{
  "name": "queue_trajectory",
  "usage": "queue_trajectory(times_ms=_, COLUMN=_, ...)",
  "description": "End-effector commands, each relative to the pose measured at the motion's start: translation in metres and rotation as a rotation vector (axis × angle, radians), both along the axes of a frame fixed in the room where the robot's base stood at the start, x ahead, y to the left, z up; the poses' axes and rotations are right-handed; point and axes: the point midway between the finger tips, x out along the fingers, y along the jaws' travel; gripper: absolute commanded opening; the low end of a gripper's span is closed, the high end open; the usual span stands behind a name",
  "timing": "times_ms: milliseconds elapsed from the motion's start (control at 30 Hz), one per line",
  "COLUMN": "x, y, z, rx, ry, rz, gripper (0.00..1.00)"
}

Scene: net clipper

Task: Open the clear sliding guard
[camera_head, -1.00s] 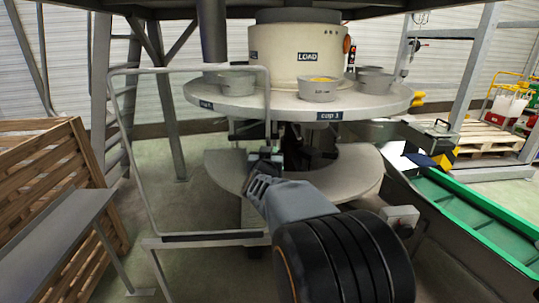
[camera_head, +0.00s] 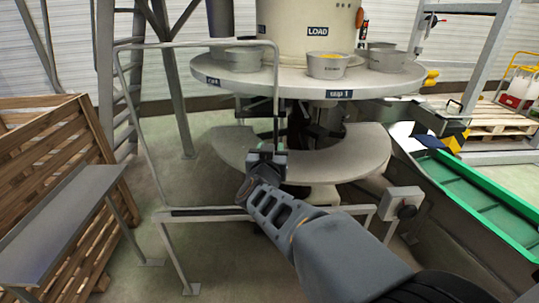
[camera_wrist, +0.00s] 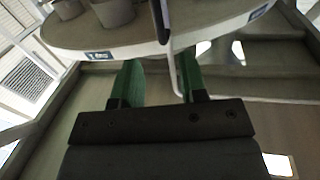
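The clear sliding guard (camera_head: 127,82) is a see-through panel in a thin grey tube frame, standing in front of the round carousel table. Its right upright (camera_head: 277,95) runs down to my gripper (camera_head: 266,150). In the wrist view my gripper (camera_wrist: 160,82) has its two green fingers apart. A pale upright bar, seemingly the guard's edge (camera_wrist: 170,45), comes down between them, closer to the right finger. A dark piece (camera_wrist: 159,20), perhaps a handle, shows beside the bar at the top. I cannot tell whether either finger touches the bar.
The carousel table (camera_head: 290,85) carries several grey cups and a cream drum marked LOAD (camera_head: 300,25). A lower curved grey shelf (camera_head: 350,160) is behind the gripper. A wooden crate (camera_head: 60,150) and grey bench (camera_head: 60,220) stand left. A green conveyor (camera_head: 480,200) runs at right.

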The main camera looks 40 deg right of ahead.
Motion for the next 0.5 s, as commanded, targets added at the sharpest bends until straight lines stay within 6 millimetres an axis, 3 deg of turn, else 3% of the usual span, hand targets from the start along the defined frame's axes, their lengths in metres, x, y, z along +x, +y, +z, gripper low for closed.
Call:
queue_trajectory(times_ms=200, x=-0.018, y=0.018, z=0.001, rx=-0.001, ry=-0.001, rz=0.002, gripper=0.39)
queue_trajectory(times_ms=500, x=-0.024, y=0.022, z=0.0, rx=0.0, ry=0.0, rz=0.0, gripper=0.39)
